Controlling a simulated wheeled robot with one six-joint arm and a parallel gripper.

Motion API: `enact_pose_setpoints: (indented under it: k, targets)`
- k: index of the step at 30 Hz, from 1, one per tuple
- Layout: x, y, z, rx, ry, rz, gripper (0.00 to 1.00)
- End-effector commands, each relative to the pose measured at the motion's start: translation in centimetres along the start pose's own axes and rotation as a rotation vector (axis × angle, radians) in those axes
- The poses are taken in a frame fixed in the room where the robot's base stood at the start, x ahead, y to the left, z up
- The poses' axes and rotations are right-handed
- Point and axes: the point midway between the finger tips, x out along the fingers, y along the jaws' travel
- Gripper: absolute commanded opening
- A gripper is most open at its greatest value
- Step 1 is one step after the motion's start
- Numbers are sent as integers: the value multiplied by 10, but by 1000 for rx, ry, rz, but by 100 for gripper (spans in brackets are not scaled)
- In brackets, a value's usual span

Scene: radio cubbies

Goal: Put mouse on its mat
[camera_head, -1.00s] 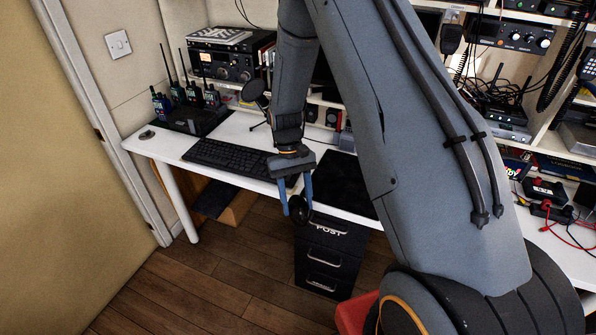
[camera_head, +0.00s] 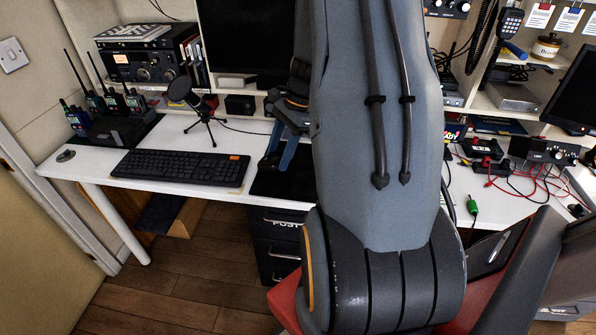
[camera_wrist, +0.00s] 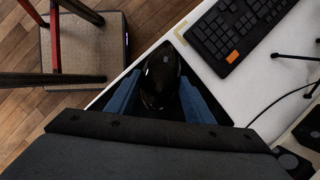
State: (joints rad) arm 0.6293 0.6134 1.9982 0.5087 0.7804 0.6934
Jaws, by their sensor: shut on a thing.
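The mouse (camera_wrist: 160,82) is glossy black. In the wrist view it sits between the two blue fingers of my gripper (camera_wrist: 158,92), which is shut on it. In the head view my gripper (camera_head: 277,157) is low over the black mat (camera_head: 296,184), right of the keyboard. My arm hides the mat's right part there. Part of the mat (camera_wrist: 200,72) also shows beside the right finger in the wrist view. Whether the mouse touches the mat or hangs just above it, I cannot tell.
A black keyboard (camera_head: 180,167) lies just left of the mat on the white desk (camera_head: 228,130). A microphone on a tripod (camera_head: 205,118) stands behind it. A drawer unit (camera_head: 275,240) is under the desk, and a monitor (camera_head: 246,40) is behind.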

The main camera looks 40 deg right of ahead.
Motion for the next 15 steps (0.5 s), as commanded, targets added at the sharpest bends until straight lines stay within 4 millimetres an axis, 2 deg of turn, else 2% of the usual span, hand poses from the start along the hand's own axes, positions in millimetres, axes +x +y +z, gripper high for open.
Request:
enact_pose_setpoints:
  k: [1,3,9,12,15]
  targets:
    - [-12,5,-17,117,1,-51,24]
    - [-26,10,-34,259,1,-110,24]
    - [-49,22,-63,512,1,-213,24]
    - [-46,25,-70,555,0,-227,24]
    - [-32,26,-76,563,0,-228,24]
